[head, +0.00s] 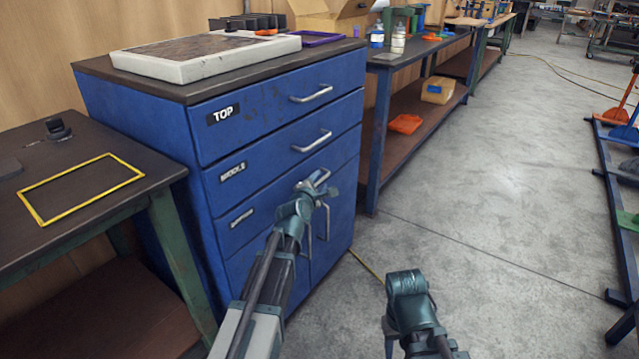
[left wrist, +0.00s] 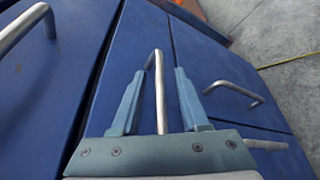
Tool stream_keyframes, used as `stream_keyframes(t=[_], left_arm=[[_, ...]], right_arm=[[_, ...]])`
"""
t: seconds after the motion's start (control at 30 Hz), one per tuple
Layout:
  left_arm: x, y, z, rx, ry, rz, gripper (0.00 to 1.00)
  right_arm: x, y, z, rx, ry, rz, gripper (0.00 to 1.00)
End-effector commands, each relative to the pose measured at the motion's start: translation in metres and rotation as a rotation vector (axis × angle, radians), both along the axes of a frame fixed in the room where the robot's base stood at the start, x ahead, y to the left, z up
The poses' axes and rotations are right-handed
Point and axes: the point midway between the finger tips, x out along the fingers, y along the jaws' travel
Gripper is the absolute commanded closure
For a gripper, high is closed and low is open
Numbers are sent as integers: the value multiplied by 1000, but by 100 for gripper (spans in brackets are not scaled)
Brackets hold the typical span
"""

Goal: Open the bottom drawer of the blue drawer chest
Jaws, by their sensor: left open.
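The blue drawer chest (head: 280,130) stands left of centre in the head view. Its front has drawers with labels and bar handles, with the TOP drawer uppermost. The bottom drawer (head: 245,217) looks flush with the front. My left gripper (head: 322,184) is at this drawer's handle, partly hiding it. In the left wrist view, my left gripper (left wrist: 159,76) is open. Its two fingers stand on either side of the bottom drawer handle (left wrist: 158,95), with gaps visible. My right arm shows low in the head view, but its fingers do not.
A door handle (left wrist: 232,92) is close to the right finger in the left wrist view. A dark table (head: 95,165) stands left of the chest, a workbench (head: 430,50) beyond it. The grey floor (head: 480,200) in front is mostly clear.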

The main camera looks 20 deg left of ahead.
Motion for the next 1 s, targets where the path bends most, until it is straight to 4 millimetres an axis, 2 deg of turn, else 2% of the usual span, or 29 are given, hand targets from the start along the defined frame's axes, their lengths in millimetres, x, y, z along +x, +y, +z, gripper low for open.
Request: stream_keyframes(t=[0.07,0.3,1.0], left_arm=[[0,0,0,0,0,0,57],[0,0,0,0,0,0,100],[-1,0,0,0,1,-1,100]], right_arm=[[0,0,0,0,0,0,53],[0,0,0,0,0,0,53],[0,0,0,0,0,0,53]])
